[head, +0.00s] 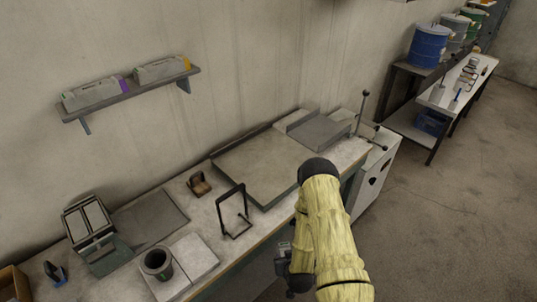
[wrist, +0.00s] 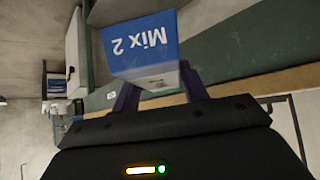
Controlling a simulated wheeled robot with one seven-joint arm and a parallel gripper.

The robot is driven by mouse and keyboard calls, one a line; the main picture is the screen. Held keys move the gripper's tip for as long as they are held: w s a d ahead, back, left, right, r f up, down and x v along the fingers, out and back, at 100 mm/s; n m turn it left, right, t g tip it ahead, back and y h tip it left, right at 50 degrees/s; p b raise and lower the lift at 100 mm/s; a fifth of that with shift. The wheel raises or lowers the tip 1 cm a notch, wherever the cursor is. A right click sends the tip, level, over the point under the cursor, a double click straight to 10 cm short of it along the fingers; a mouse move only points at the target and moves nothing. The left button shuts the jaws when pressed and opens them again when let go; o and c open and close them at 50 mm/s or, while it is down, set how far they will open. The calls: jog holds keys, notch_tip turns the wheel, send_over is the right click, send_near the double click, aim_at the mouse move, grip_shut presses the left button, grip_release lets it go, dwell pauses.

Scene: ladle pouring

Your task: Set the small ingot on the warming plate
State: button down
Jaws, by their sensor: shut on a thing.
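In the wrist view, my gripper (wrist: 158,92) is shut on a blue and white block (wrist: 142,48) lettered "Mix 2", seen upside down. In the head view, my gripper (head: 284,262) is low beside the bench's front edge, partly behind my arm, and the block cannot be made out there. No other small ingot is clearly visible. Which surface is the warming plate is not certain: a large flat grey slab (head: 250,160) lies mid-bench, a dark flat plate (head: 150,214) lies further left, and a pale slab (head: 199,257) is at the front.
A dark cup (head: 156,262) stands on the pale slab. A black wire frame (head: 234,211) and a small brown holder (head: 199,184) stand near the large slab. A hinged device (head: 90,232) is at left. Open floor lies right.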

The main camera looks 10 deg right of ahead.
notch_tip(320, 180, up, 2)
jog(key=shift+r+p, duration=0.25)
jog(key=shift+p, duration=0.55)
jog(key=w+r+n+g+y, duration=0.2)
jog(key=w+r+n, duration=0.3)
jog(key=r, duration=0.9)
jog(key=w+r+n+g+y, duration=0.2)
jog(key=w+r+n+y, duration=0.3)
jog(key=r, duration=1)
jog(key=shift+w+a+n, duration=0.15)
jog(key=shift+w+n, duration=0.1)
jog(key=shift+n, duration=0.35)
